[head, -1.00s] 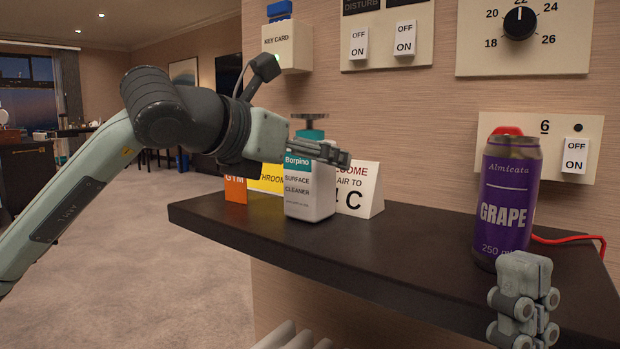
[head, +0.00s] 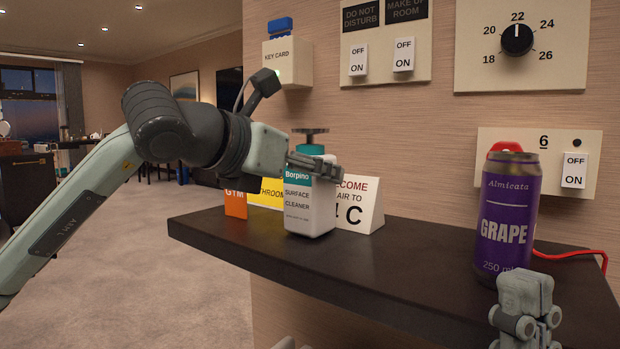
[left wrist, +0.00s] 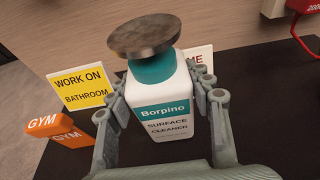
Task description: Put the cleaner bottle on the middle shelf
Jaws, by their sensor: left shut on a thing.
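The cleaner bottle (head: 311,205), white with a teal neck and a Borpino label, stands upright on the dark shelf (head: 400,258) near its left end. In the left wrist view the bottle (left wrist: 166,110) sits between the fingers, its round metallic top toward the camera. My left gripper (head: 318,166) is shut on the bottle's upper body. It also shows in the left wrist view (left wrist: 168,112). My right gripper (head: 525,312) is low at the right, in front of the shelf; its jaw gap is not clear. No other shelf level is plainly visible.
Orange GYM (head: 235,204), yellow BATHROOM (head: 266,192) and white WELCOME (head: 364,208) signs stand close around the bottle. A purple grape can (head: 505,220) stands at the right, with a red cable (head: 570,252) behind it. The shelf's middle is clear.

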